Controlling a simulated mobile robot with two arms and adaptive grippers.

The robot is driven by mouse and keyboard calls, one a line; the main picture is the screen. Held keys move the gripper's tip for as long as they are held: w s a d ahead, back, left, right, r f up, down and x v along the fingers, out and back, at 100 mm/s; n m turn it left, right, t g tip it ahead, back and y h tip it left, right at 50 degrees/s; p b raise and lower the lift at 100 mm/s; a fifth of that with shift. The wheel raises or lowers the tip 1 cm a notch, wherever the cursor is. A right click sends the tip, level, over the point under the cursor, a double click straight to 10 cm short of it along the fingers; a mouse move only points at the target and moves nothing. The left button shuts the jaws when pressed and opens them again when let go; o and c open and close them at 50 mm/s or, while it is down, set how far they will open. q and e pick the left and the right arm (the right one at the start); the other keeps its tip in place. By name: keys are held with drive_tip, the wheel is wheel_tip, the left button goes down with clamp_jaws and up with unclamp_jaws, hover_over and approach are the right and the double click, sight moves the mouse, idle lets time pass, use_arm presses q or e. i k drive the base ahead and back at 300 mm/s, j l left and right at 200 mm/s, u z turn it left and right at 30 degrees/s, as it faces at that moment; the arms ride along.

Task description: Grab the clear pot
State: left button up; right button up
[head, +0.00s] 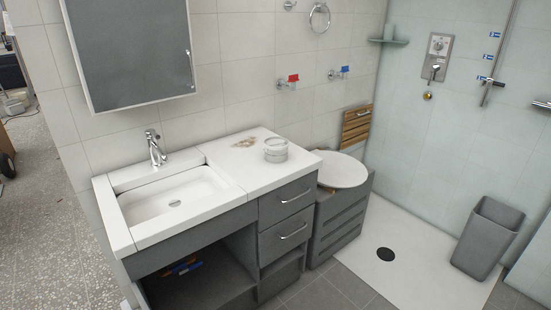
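The clear pot (276,150) is a small, round, see-through container with a pale look. It stands upright on the white countertop (262,178), right of the sink and near the back wall. A brownish patch (244,143) lies on the counter just left of it. Neither of my grippers shows in the head view, so nothing of mine is seen near the pot.
The sink (172,200) with a chrome faucet (155,148) is left of the pot. A mirror cabinet (130,50) hangs above. A grey bin (487,238) stands on the shower floor. The countertop around the pot is mostly clear.

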sight(277, 148)
drive_tip(key=k+l+z, duration=0.1)
drive_tip(key=z, duration=0.4)
drive_tip(key=l+z, duration=0.15)
drive_tip(key=z, duration=0.35)
drive_tip(key=i+z, duration=0.15)
drive_tip(key=i, duration=0.9)
drive_tip(key=i+j+u, duration=0.15)
drive_tip(key=i+u, duration=1)
drive_tip(key=i+l+u, duration=0.2)
drive_tip(key=u, duration=0.15)
drive_tip(key=i+l+u, duration=0.1)
drive_tip(key=i+u, duration=0.3)
drive_tip(key=k, duration=0.1)
